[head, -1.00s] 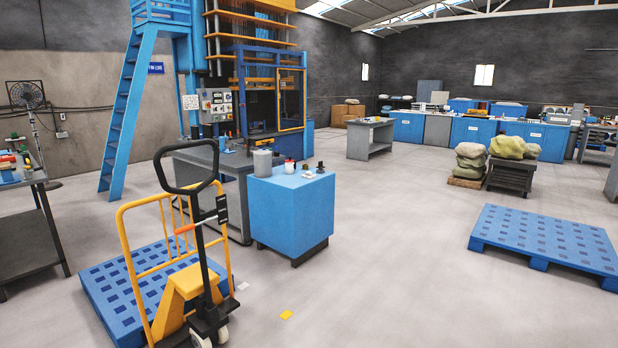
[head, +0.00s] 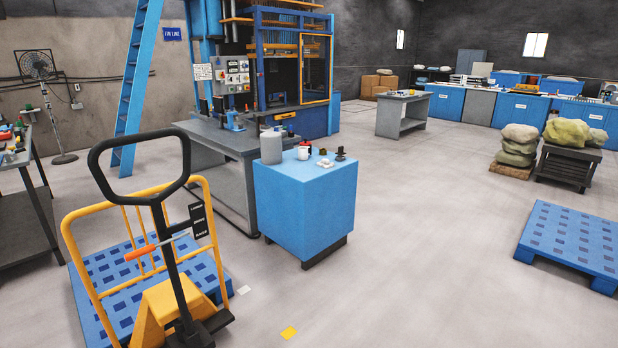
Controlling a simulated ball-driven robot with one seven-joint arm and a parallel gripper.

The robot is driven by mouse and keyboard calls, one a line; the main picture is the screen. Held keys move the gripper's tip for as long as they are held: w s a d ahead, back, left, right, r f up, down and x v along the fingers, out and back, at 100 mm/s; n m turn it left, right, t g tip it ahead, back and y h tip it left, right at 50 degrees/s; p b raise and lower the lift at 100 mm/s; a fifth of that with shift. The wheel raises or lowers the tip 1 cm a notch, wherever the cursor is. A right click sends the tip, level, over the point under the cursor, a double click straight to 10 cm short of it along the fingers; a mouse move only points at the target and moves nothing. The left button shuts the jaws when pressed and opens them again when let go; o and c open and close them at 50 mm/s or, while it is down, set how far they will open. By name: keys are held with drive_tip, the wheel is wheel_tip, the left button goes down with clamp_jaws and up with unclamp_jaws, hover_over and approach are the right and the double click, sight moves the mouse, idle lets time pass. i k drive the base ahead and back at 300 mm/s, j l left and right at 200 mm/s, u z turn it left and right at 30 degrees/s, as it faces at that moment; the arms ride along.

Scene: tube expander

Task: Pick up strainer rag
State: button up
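I cannot pick out the strainer rag with certainty in the head view. A small white item (head: 324,163) lies on the blue cabinet (head: 305,212), too small to tell if it is cloth. Beside it stand a grey canister (head: 271,147), a white cup (head: 303,153) with red behind it, and a small dark object (head: 340,154). A flat yellow piece (head: 289,333) and a flat white piece (head: 244,290) lie on the floor. My gripper is not in view.
A yellow pallet truck (head: 165,300) with a black handle stands at the near left by a blue pallet (head: 90,290). A grey workbench (head: 215,150) adjoins the cabinet. Another blue pallet (head: 575,240) lies at right. The floor between cabinet and right pallet is clear.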

sight(326, 164)
drive_tip(key=i+z, duration=0.15)
drive_tip(key=i, duration=2.4)
drive_tip(key=i+l+u, duration=0.25)
drive_tip(key=i+u, duration=0.2)
drive_tip(key=i, duration=0.35)
drive_tip(key=i+l+u, duration=0.45)
drive_tip(key=i, duration=0.35)
drive_tip(key=i+l+u, duration=0.45)
drive_tip(key=i+l, duration=0.2)
drive_tip(key=l, duration=0.2)
